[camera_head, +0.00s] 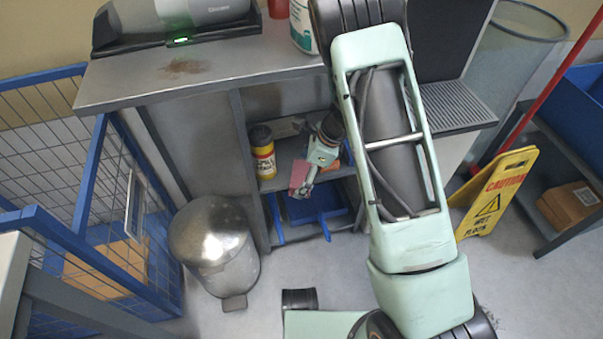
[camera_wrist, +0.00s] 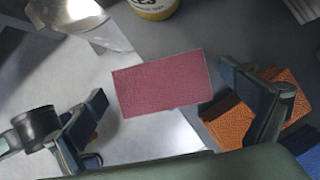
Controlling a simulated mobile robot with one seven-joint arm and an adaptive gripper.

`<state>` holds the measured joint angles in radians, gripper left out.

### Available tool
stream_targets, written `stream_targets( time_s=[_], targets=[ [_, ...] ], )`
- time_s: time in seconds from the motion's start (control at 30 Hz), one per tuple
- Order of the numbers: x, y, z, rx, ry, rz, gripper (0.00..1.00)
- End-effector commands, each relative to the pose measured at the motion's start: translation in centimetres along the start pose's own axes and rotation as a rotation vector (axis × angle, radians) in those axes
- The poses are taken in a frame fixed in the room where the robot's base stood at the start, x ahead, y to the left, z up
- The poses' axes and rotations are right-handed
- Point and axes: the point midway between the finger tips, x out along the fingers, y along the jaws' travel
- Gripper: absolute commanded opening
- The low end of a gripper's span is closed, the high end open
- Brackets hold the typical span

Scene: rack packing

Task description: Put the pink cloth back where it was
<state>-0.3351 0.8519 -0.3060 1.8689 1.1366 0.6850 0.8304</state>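The pink cloth (camera_wrist: 160,84) is a flat rectangle between the two fingers of my gripper (camera_wrist: 160,95) in the wrist view. The fingers are spread wide, with a visible gap at each side of the cloth. In the head view the cloth (camera_head: 298,175) shows beside my gripper (camera_head: 304,191), at the front of the rack's middle shelf (camera_head: 282,181). The cloth overlaps the shelf's front edge in the wrist view; I cannot tell whether it rests there or is above it. Orange cloths or sponges (camera_wrist: 282,96) lie beside and under the right finger; they are partly hidden.
A yellow bottle (camera_head: 263,155) stands left on the shelf. Blue bins (camera_head: 320,217) sit below. A metal trash can (camera_head: 215,245) stands left of the rack, a yellow caution sign (camera_head: 494,190) at the right. A blue wire cage (camera_head: 90,185) is at far left.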

Motion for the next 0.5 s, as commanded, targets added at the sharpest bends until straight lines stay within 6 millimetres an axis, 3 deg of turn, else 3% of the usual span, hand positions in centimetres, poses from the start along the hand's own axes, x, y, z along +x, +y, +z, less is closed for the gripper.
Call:
stream_targets(
  time_s=[0.3, 0.5],
  targets=[
    [-0.5, 0.0, 0.2, 0.000, 0.000, 0.000, 0.99],
    [-4.1, -0.1, 0.4, 0.000, -0.002, -0.003, 0.99]
  ],
)
